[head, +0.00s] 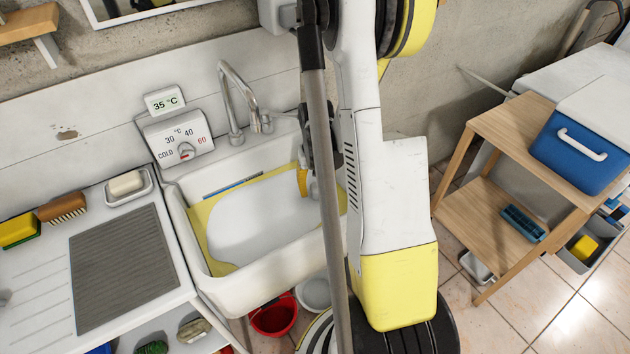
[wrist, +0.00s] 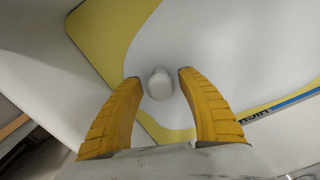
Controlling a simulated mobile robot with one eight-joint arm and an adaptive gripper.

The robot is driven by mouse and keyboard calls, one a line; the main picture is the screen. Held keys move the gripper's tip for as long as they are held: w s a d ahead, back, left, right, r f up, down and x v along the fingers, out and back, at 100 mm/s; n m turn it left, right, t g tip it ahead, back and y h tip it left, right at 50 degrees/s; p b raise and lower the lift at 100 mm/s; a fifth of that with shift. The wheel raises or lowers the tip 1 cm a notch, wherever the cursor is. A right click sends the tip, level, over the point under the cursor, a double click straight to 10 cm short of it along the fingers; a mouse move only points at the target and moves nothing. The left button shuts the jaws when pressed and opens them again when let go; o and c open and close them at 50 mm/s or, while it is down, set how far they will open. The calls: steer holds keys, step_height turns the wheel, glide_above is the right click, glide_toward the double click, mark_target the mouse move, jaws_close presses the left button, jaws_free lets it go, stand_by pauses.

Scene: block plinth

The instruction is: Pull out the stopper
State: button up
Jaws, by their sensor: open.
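A white sink (head: 262,262) stands against the wall, with a yellow band around a smooth white area inside it. In the wrist view a small round white knob (wrist: 160,88), seemingly the stopper, shows against the white area. My gripper (wrist: 159,76) is open, its two yellow fingers on either side of the knob with a gap at each side. I cannot tell how far the knob is below the fingertips. In the head view my gripper (head: 304,181) is low over the right part of the sink; my arm covers much of it, and the knob is hidden there.
A curved metal tap (head: 231,95) rises behind the sink, beside a temperature dial (head: 180,138) and a 35 °C display (head: 165,101). A drainboard with a grey mat (head: 128,268) lies left. A wooden shelf unit (head: 484,208) with a blue cooler (head: 578,150) stands right.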

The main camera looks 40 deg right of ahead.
mark_target(316, 195)
steer(key=shift+f+b, duration=0.45)
steer(key=shift+f, duration=1.05)
steer(key=shift+c, duration=0.5)
jaws_close()
